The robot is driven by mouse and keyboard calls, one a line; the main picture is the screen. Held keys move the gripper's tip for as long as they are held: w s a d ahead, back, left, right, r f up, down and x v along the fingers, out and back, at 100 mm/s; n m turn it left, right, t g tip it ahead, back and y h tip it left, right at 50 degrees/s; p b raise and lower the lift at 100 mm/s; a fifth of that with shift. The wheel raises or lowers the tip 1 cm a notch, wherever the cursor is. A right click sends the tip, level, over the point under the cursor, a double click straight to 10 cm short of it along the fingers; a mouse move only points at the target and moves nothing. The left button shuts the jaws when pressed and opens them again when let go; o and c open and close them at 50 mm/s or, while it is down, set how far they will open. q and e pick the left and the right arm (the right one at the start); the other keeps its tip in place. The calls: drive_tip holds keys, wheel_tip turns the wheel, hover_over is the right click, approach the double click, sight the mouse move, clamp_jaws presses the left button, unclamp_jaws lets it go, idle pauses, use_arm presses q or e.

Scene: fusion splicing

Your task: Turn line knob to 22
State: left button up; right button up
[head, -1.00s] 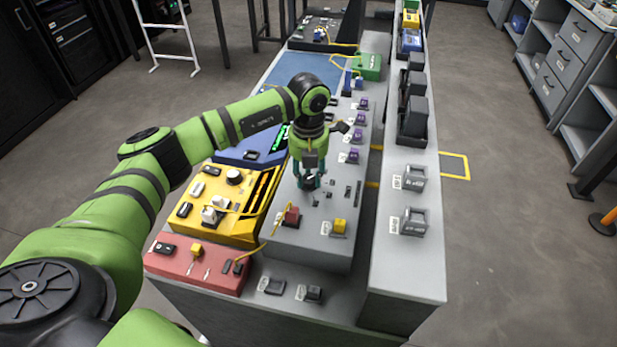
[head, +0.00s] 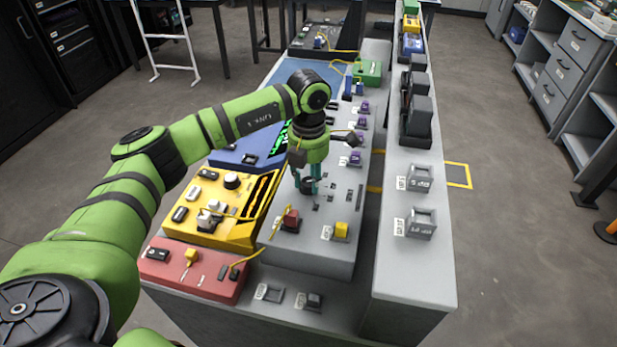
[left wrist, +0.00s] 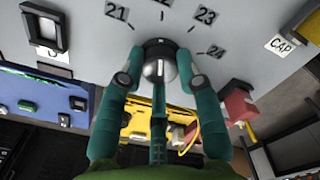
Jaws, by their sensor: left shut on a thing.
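The line knob (left wrist: 160,65) is a round dark knob with a pale stripe, on a grey panel face. The stripe looks nearly upright in the left wrist view, toward a label cut off at the top edge between 21 (left wrist: 116,12) and 23 (left wrist: 205,15). The label 24 (left wrist: 212,52) is farther right. My left gripper (left wrist: 160,76) has its teal fingers on both sides of the knob, shut on it. In the head view the left gripper (head: 307,187) points down at the grey panel (head: 315,245), and its fingers partly hide the knob. My right gripper does not show.
A red block (head: 291,218) and a yellow block (head: 341,230) sit on the panel close to the gripper. A yellow unit (head: 240,232) and a red unit (head: 190,280) stand to the left. A yellow cable (head: 262,248) runs near the red block.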

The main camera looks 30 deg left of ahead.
sight(308, 181)
use_arm(q)
drive_tip(key=o, duration=1.1)
drive_tip(key=shift+o, duration=0.2)
wheel_tip(308, 181, up, 12)
drive_tip(key=shift+r, duration=0.1)
